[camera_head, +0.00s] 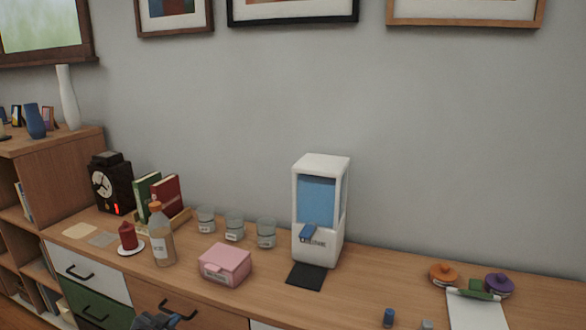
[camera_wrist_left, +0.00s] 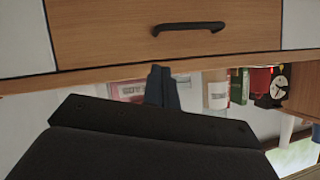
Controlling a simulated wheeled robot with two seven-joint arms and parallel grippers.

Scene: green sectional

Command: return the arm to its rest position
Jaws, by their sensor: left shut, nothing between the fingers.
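My left gripper (camera_head: 155,321) shows at the bottom edge of the head view, in front of the sideboard's drawer fronts and apart from the items on top. In the left wrist view its dark fingers (camera_wrist_left: 161,87) are together with nothing held. That view is turned over, with a wooden drawer front (camera_wrist_left: 110,30) and its black handle (camera_wrist_left: 188,28) at the top. Most of my left arm is out of the head view. My right gripper is in neither view.
The sideboard top (camera_head: 385,275) holds a pink box (camera_head: 225,265), a bottle (camera_head: 162,240), a red candle (camera_head: 128,236), several glass jars (camera_head: 235,227) and a white dispenser (camera_head: 320,210). A shelf unit (camera_head: 65,170) stands at left. Drawer handles (camera_head: 178,309) stick out near my left gripper.

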